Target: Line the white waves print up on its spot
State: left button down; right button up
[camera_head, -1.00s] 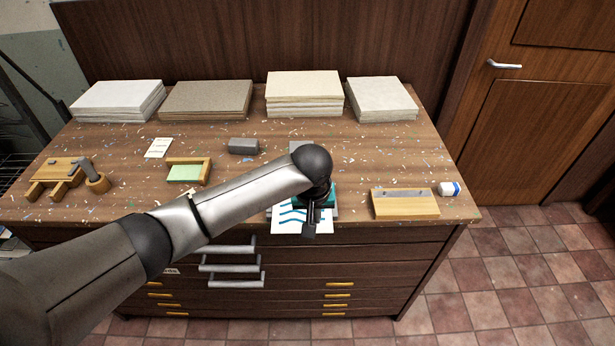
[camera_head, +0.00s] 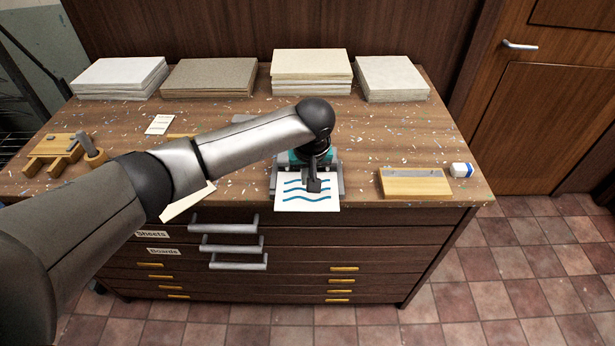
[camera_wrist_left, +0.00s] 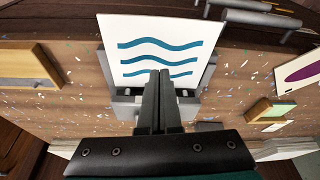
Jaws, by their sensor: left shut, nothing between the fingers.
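The white waves print (camera_head: 303,198), a white sheet with blue wavy lines, lies at the front edge of the cabinet top. In the wrist view the print (camera_wrist_left: 160,32) sits between the grey side arms of a holder (camera_wrist_left: 207,75); the holder also shows in the head view (camera_head: 340,182). My left gripper (camera_head: 314,185) is shut and empty, over the print's back part. In the wrist view its fingertips (camera_wrist_left: 159,75) overlap the lower wave line; I cannot tell whether they touch the sheet. My right gripper is not in view.
A wooden block with a grey strip (camera_head: 415,182) and an eraser (camera_head: 461,170) lie to the right. Paper stacks (camera_head: 312,65) line the back. A white sheet with a purple oval (camera_wrist_left: 300,68) is partly hidden by my arm in the head view. Drawer handles project in front.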

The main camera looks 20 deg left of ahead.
pick_arm(q)
jog(key=shift+f+b, duration=0.55)
jog(key=shift+f, duration=0.15)
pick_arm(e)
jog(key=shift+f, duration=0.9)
pick_arm(q)
jog(key=shift+f, duration=0.6)
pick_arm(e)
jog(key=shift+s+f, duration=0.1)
pick_arm(q)
jog(key=shift+w+a, duration=0.1)
jog(key=shift+w, duration=0.3)
notch_tip(320, 180, up, 6)
jog(key=p, duration=0.7)
jog(key=shift+r, duration=0.1)
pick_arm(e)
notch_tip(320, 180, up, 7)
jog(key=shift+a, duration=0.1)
